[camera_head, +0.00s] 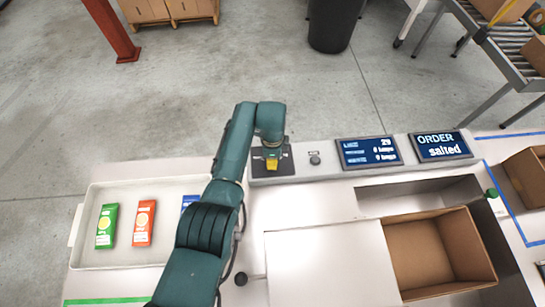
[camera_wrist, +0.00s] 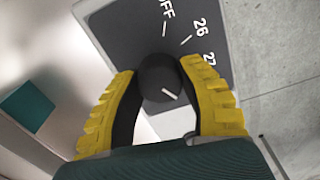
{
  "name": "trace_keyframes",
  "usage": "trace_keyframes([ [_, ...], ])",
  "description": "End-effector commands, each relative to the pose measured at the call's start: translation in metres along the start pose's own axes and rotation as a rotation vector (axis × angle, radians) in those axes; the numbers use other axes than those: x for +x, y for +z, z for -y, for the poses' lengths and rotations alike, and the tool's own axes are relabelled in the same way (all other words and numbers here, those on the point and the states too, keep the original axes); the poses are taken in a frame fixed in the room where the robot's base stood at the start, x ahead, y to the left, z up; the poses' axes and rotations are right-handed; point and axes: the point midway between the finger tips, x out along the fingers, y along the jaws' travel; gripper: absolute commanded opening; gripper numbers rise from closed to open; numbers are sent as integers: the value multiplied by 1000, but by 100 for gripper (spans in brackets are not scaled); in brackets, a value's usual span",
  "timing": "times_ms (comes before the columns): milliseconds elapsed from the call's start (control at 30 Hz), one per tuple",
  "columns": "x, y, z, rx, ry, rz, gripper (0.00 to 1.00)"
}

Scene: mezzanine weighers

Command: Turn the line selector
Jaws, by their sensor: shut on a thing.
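The line selector is a round dark knob (camera_wrist: 160,78) on a dark grey dial plate (camera_wrist: 128,35) with white markings; "FF", "26" and "27" are readable in the wrist view. A short white line on the knob lies on its side nearer my palm. My gripper (camera_wrist: 163,72) has its yellow-padded fingers on both sides of the knob and is shut on it. In the head view my gripper (camera_head: 272,164) comes down over the dial plate (camera_head: 286,160), hiding the knob and most markings.
Right of the selector are a small button (camera_head: 315,158), a screen (camera_head: 369,152) with small, hard-to-read text and a screen (camera_head: 440,146) reading "ORDER salted". An open carton (camera_head: 428,252) sits lower right. A tray (camera_head: 93,205) with coloured packets stands left, partly behind my arm.

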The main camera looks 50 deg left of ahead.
Motion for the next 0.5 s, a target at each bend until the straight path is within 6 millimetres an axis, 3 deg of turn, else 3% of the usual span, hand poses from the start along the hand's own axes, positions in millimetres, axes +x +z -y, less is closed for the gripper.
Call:
trace_keyframes([
  [367, 3, 0, -2, 6, 3, 2, 3],
  [400, 3, 0, -2, 6, 3, 2, 45],
  [500, 2, 0, -1, 6, 3, 1, 64],
])
